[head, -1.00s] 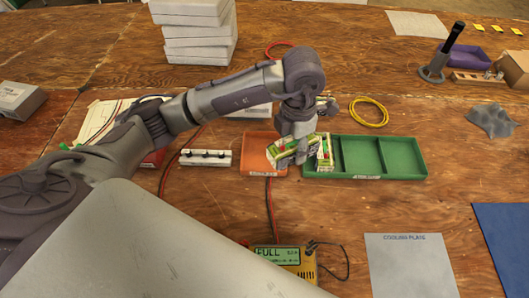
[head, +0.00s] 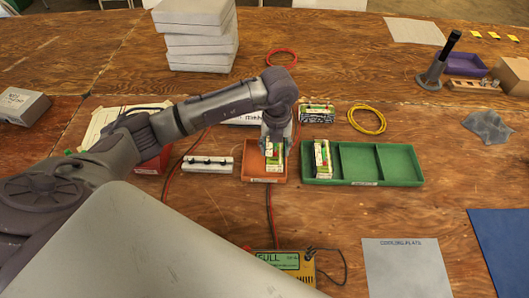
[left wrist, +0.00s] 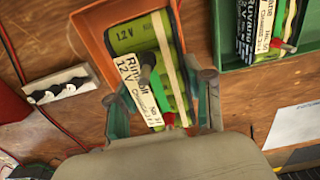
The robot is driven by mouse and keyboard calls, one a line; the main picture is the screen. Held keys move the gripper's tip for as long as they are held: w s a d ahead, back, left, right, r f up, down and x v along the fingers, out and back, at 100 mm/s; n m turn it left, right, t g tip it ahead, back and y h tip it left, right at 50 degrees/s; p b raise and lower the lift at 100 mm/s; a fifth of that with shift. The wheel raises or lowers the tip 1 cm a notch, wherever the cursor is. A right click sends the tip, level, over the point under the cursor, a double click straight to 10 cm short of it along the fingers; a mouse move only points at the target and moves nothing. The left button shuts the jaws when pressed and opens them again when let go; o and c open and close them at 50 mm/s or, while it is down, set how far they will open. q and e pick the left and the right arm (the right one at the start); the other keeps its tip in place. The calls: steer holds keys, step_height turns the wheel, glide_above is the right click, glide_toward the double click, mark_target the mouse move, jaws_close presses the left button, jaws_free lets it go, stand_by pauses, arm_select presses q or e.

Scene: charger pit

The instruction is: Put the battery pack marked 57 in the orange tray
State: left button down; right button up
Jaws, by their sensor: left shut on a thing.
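The orange tray (head: 250,163) sits on the wooden table, left of a green tray (head: 410,166) with three compartments. My left gripper (head: 276,140) is over the orange tray, shut on a green battery pack (head: 274,159) with a white label and a red end. In the left wrist view the gripper (left wrist: 163,98) holds this pack (left wrist: 128,38) between its fingers, with its far end within the tray's walls (left wrist: 85,30). I cannot tell if it touches the floor. Its number is too small to read. Another pack (head: 321,157) stands in the green tray's left compartment. My right gripper is out of view.
A yellow charger (head: 295,265) reading FULL stands in front, with cables. A white terminal strip (head: 207,164) lies left of the orange tray. Another pack (head: 317,114) lies behind the green tray, near a yellow cable ring (head: 367,119). A cooling plate (head: 405,265) lies front right.

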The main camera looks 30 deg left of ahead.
arm_select(q)
steer(key=a+f, duration=0.2)
steer(key=a, duration=0.1)
steer(key=shift+w+a, duration=0.2)
step_height(320, 180, down, 4)
steer(key=shift+r+p, duration=0.15)
steer(key=shift+p, duration=0.45)
steer(key=shift+f, duration=0.25)
steer(key=shift+c, duration=2.2)
jaws_free()
steer(key=shift+s, duration=0.1)
steer(key=shift+r, duration=0.2)
step_height(320, 180, up, 12)
steer(key=b, duration=0.1)
steer(key=shift+b, duration=0.35)
